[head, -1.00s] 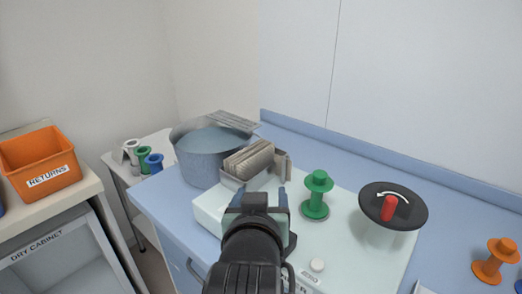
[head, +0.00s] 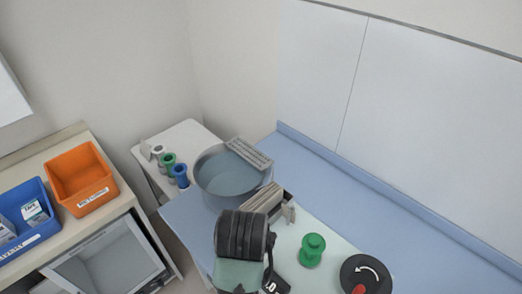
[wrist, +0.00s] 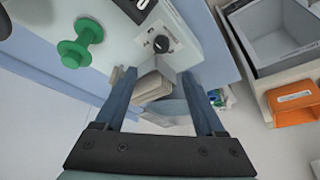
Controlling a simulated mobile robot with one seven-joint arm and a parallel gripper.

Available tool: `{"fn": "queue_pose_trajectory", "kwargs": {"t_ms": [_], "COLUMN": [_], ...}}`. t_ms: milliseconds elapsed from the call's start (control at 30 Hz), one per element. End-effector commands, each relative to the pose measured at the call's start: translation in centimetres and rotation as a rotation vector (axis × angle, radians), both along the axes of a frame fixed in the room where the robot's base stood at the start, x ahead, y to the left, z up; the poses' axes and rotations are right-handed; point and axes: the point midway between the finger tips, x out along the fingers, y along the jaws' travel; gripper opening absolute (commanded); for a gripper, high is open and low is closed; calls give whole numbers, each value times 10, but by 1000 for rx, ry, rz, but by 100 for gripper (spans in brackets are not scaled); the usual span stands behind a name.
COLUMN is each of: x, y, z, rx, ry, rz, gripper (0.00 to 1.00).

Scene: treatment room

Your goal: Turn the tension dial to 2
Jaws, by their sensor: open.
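A small black dial (wrist: 160,44) with a pale scale sits on the pale machine's panel (wrist: 183,28) in the wrist view. Its numbers are too small to read. My gripper (wrist: 158,75) is open and empty. Its two dark blue fingers stand apart, with the dial just beyond their tips, near the middle of the gap. In the head view my arm covers the front of the machine (head: 325,252), and the fingers and this dial are hidden.
A green spool (head: 312,250) and a black disc (head: 365,277) with a red handle and a curved arrow are on the machine. A slatted tan stack (head: 262,199) and a grey basin (head: 230,178) stand behind my arm. Orange (head: 82,180) and blue (head: 28,218) bins are left.

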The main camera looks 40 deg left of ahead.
Motion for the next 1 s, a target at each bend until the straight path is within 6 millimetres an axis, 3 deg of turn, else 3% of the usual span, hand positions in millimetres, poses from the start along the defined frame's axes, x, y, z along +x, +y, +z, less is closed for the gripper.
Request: {"fn": "queue_pose_trajectory", "kwargs": {"t_ms": [100, 267, 700, 1000], "x": [-5, -2, 22, 31], "y": [0, 4, 24, 31], "z": [2, -14, -88, -115], "rx": [-12, -14, -14, -11], "ry": [20, 24, 21, 18], "rz": [9, 10, 9, 8], "gripper": [71, 71, 71, 71]}}
